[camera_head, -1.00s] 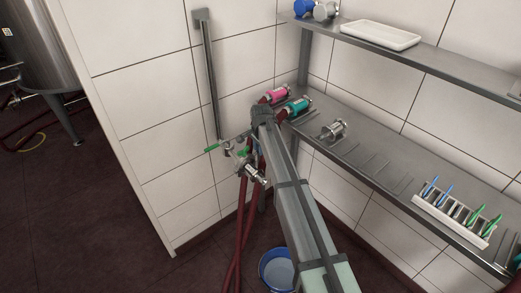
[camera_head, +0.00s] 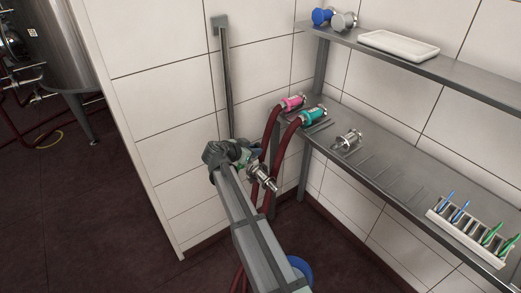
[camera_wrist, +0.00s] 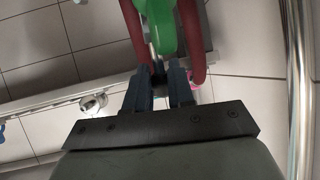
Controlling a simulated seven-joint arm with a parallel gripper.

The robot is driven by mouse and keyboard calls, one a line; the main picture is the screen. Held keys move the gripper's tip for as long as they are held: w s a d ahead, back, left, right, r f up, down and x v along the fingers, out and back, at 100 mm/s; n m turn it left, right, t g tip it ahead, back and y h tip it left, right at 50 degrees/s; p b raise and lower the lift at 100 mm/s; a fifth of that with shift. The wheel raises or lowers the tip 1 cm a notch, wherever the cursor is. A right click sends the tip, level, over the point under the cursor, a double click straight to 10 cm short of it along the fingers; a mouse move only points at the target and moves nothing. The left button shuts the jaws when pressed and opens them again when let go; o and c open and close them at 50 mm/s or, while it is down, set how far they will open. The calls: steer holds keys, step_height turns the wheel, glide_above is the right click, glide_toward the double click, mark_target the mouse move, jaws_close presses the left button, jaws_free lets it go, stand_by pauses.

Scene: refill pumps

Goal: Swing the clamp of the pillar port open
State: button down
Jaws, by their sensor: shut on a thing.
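The pillar (camera_head: 227,85) is a grey metal post against the white wall. Its port (camera_head: 263,179) is a metal fitting projecting right, low on the pillar. My gripper (camera_wrist: 160,78) is shut on a thin metallic piece at the port, seemingly the clamp, mostly hidden between the dark fingers. The gripper's wrist also covers part of the port in the head view. A green handle (camera_wrist: 162,25) shows just beyond the fingertips in the wrist view. I cannot tell how far the clamp is swung.
Dark red hoses with pink (camera_head: 293,102) and teal (camera_head: 313,116) couplings run from the lower shelf (camera_head: 385,170) beside the port. A metal fitting (camera_head: 348,140) and a brush rack (camera_head: 468,238) stand on that shelf. A blue bucket (camera_head: 300,268) is on the floor.

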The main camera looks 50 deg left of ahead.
mark_target(237, 166)
steer(key=s+t, duration=0.4)
steer(key=s, duration=0.1)
steer(key=s+n+t, duration=0.1)
steer(key=s+t, duration=0.1)
steer(key=shift+s+a+f+y, duration=0.1)
steer(key=shift+s+f+y, duration=0.1)
steer(key=shift+f+y, duration=0.2)
steer(key=shift+s+f+n+t+y, duration=0.2)
steer(key=shift+s+f+t, duration=0.2)
steer(key=shift+s+t, duration=0.45)
steer(key=shift+s+f+n+t+y, duration=0.2)
steer(key=shift+s+f+t, duration=0.2)
steer(key=shift+s+t, duration=0.4)
steer(key=shift+w, duration=0.1)
steer(key=c, duration=1)
jaws_free()
steer(key=v, duration=1.4)
steer(key=shift+w, duration=0.1)
